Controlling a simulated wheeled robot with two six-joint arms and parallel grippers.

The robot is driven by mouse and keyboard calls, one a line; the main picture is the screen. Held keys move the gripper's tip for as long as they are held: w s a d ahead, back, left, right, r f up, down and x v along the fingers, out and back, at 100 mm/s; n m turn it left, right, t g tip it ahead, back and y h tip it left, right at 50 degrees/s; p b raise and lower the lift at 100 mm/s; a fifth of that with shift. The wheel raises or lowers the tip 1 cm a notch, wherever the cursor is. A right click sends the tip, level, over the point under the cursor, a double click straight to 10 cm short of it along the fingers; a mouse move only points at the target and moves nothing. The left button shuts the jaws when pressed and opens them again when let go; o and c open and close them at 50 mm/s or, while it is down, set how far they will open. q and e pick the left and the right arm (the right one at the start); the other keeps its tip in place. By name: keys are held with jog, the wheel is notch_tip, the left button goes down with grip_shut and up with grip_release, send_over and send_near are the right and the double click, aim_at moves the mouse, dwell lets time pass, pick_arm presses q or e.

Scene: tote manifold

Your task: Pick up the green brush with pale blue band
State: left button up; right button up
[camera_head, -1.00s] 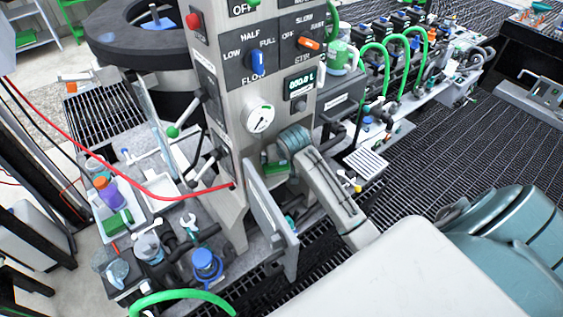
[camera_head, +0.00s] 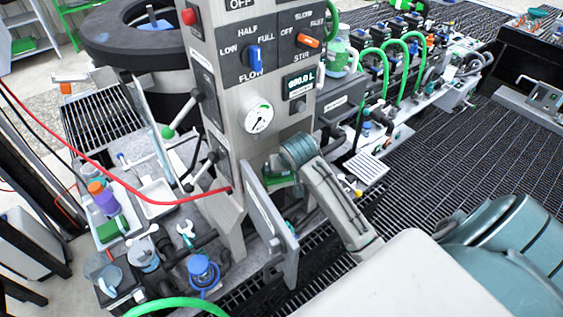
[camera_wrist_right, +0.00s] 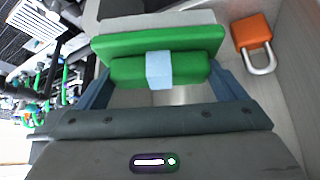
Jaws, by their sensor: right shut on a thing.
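The green brush with its pale blue band (camera_wrist_right: 159,69) is between the fingers of my right gripper (camera_wrist_right: 158,88) in the right wrist view. The fingers are shut on it, one at each side, and the band faces the camera between them. A wider green part lies just beyond the banded part. In the head view my right arm reaches in from the right to the front of the grey control column, and a bit of green (camera_head: 283,179) shows below the wrist; the fingers are mostly hidden there. My left gripper is not in view.
An orange padlock (camera_wrist_right: 253,33) is close to the brush on the grey surface. The grey control column (camera_head: 228,130) and an upright grey plate (camera_head: 268,215) stand close to my right gripper. A red hose (camera_head: 110,176) crosses at left, above a white tray (camera_head: 134,231).

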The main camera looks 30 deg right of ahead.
jog(key=s+a+b, duration=0.4)
jog(key=s, duration=0.9)
jog(key=shift+a, duration=0.15)
